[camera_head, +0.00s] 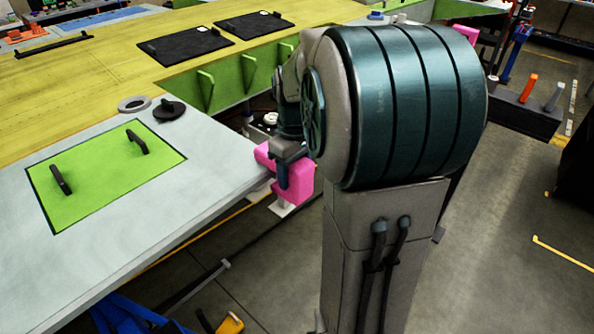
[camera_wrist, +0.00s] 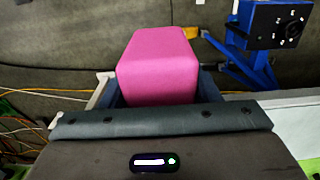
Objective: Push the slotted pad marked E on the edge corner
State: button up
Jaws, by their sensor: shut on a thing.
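A pink slotted pad (camera_head: 300,184) sits between the fingers of my gripper (camera_head: 284,166), at the near right corner of the wing panel (camera_head: 215,190). In the wrist view the pad (camera_wrist: 158,68) fills the space between the two fingers, which are shut on it. In the head view a finger crosses in front of the pad, and pink shows on both sides of it. The slot and the letter E do not show. I cannot tell whether the pad touches the panel's edge or how far it is on.
A green hatch plate (camera_head: 105,178) with two black handles lies on the panel. A grey ring (camera_head: 134,104) and a black knob (camera_head: 169,109) lie behind it. Another pink pad (camera_head: 465,35) shows at a far corner. A blue stand (camera_wrist: 253,60) is at upper right in the wrist view.

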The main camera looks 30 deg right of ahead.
jog(key=shift+w+a+f+p, duration=0.1)
jog(key=shift+w+a+p, duration=0.25)
jog(key=shift+w, duration=0.65)
jog(key=shift+w+a+f+p, duration=0.1)
jog(key=shift+w+a, duration=0.3)
jog(key=shift+w, duration=0.6)
jog(key=shift+r, duration=0.1)
jog(key=o, duration=1.1)
jog(key=shift+d, duration=0.15)
jog(key=shift+o, duration=0.2)
jog(key=shift+a, duration=0.2)
jog(key=shift+w+r, duration=0.1)
jog(key=shift+r, duration=0.3)
notch_tip(320, 180, up, 13)
jog(key=shift+s+d, duration=0.2)
jog(key=shift+d, duration=0.1)
